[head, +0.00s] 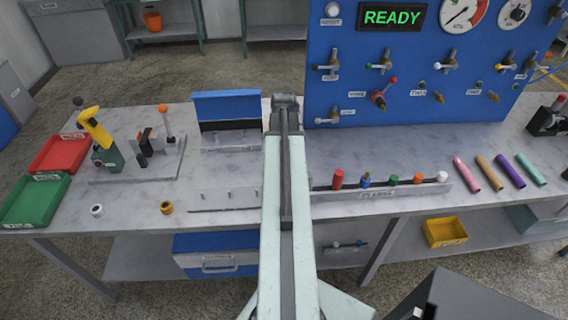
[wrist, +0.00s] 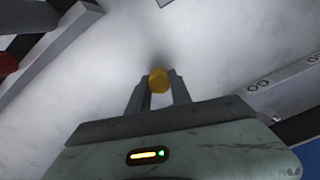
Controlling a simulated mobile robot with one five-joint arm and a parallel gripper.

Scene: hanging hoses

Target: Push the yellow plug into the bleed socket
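In the wrist view my gripper (wrist: 159,92) has its two fingers on both sides of the yellow plug (wrist: 158,78), whose round orange-yellow end shows at the fingertips. The grey worktop is blurred behind it. In the head view my arm reaches forward over the bench, and its fingers and the plug are hidden behind the wrist. The blue panel (head: 430,105) stands at the back right with several small valves and fittings. Its small labels are too blurred to tell which one is the bleed socket.
The plug rack (head: 380,194) holds red, blue, green, orange and white plugs right of my arm. Coloured hoses (head: 497,172) lie further right. A blue open case (head: 228,118) and a lever fixture (head: 140,160) stand left. Bare worktop lies before the panel.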

